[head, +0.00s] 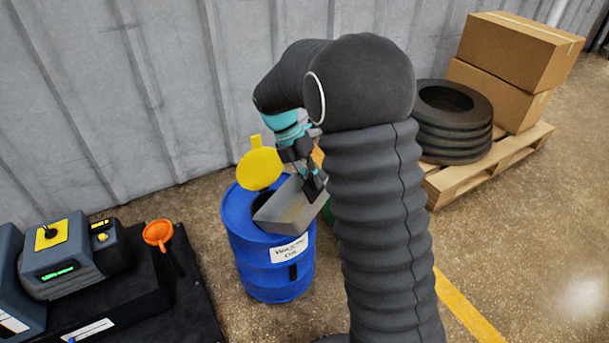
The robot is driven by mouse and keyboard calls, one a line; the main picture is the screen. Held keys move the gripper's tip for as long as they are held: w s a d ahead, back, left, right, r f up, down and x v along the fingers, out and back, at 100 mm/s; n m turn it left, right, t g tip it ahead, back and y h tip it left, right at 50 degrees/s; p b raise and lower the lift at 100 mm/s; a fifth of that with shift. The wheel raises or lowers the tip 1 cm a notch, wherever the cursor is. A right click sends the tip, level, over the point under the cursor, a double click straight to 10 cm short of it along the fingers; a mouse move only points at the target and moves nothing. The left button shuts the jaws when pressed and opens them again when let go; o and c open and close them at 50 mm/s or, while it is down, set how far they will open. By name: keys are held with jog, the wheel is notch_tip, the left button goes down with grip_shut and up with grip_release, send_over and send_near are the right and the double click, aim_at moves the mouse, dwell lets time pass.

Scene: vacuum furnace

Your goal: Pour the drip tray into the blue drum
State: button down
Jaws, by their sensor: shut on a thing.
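The blue drum (275,262) stands on the floor left of my arm, with a white label on its front and a yellow lid or paddle (260,167) raised at its back rim. My gripper (312,188) is shut on the grey drip tray (287,210) at the tray's right end. The tray is over the drum's top and tilted, its left end lower and near the drum opening. I cannot tell whether it touches the rim. The tray's contents and part of the drum opening are hidden.
A dark platform (190,318) with grey machines (65,255) and an orange funnel (158,233) is at the left. A pallet (500,165) with stacked tyres (452,120) and cardboard boxes (515,60) is at the right. A corrugated wall (120,90) runs behind. Floor at the right front is clear.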

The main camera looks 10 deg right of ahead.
aim_at(323, 207)
jog(key=shift+s+d+f+t+y+b, duration=0.3)
jog(key=shift+f+b, duration=0.3)
jog(key=shift+b, duration=0.95)
jog(key=shift+s+d+f+t+y+b, duration=0.35)
jog(key=shift+f+b, duration=0.3)
jog(key=shift+b, duration=0.85)
jog(key=shift+s+d+f+t+y+b, duration=0.15)
jog(key=shift+f+t+y+b, duration=0.35)
jog(key=shift+b, duration=1.05)
jog(key=f+b, duration=0.1)
jog(key=f+y+b, duration=0.1)
jog(key=d+t+b, duration=0.1)
jog(key=shift+s+f+y, duration=0.25)
jog(key=shift+s+f, duration=0.05)
jog(key=shift+f, duration=0.1)
jog(key=shift+s+f+t, duration=0.1)
jog(key=shift+f+t, duration=0.15)
jog(key=shift+f, duration=0.05)
jog(key=shift+y, duration=0.3)
notch_tip(323, 207, up, 5)
jog(key=p, duration=0.4)
